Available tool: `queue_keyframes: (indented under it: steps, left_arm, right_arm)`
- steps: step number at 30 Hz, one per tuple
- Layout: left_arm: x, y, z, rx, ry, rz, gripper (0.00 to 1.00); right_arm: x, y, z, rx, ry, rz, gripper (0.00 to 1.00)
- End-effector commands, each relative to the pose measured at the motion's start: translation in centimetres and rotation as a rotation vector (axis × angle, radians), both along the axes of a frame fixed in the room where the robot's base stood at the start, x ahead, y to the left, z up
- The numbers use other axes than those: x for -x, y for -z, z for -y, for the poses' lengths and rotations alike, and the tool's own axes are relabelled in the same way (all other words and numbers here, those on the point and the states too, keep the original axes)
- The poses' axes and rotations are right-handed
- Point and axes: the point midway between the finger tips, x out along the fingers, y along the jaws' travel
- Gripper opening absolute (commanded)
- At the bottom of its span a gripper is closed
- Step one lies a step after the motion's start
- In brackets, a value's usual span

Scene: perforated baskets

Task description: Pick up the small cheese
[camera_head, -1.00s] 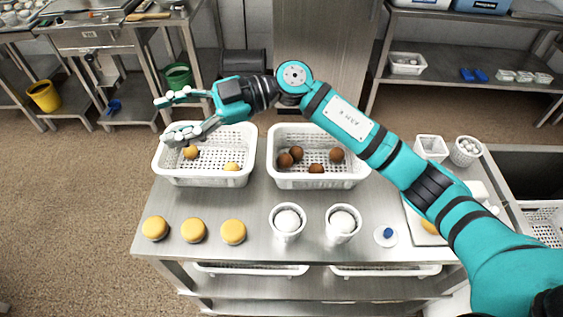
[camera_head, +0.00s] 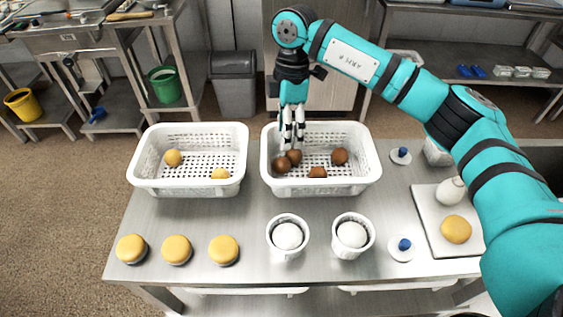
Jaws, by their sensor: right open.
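My right gripper (camera_head: 292,138) points down over the right white basket (camera_head: 322,187), its fingers apart and empty. Its fingertips are just above the brown round pieces (camera_head: 294,157) at that basket's left side; I cannot tell whether they touch. Another brown piece (camera_head: 339,156) and a half-hidden one (camera_head: 317,172) lie further right in it. The left white basket (camera_head: 187,187) holds two small yellow pieces (camera_head: 173,158). Several yellow rounds (camera_head: 177,250) sit in a row at the front left. I cannot tell which piece is the small cheese. My left gripper is not in view.
Two white cups (camera_head: 288,236) with white balls stand at the front middle. A white board (camera_head: 430,215) with a yellow round (camera_head: 456,229) is at the right. The steel table (camera_head: 220,212) is bare between baskets and front row.

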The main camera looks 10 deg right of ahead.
Motion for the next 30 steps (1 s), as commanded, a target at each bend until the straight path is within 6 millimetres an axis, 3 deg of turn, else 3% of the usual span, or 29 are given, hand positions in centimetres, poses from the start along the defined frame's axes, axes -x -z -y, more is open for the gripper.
queue_keyframes:
  steps: [3, 11, 21, 30]
  left_arm:
    - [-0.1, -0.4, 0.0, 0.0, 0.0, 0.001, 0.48]
    - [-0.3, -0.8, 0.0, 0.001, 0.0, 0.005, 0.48]
    - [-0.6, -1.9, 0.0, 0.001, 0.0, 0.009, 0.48]
    - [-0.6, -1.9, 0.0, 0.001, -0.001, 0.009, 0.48]
  right_arm:
    - [0.4, 2.0, -0.2, -0.001, 0.0, -0.003, 0.55]
    - [0.6, 3.9, -0.5, -0.001, -0.001, -0.001, 0.55]
    - [1.0, 8.3, -1.4, -0.001, -0.002, -0.001, 0.55]
    - [1.0, 8.7, -1.4, -0.002, -0.002, 0.001, 0.52]
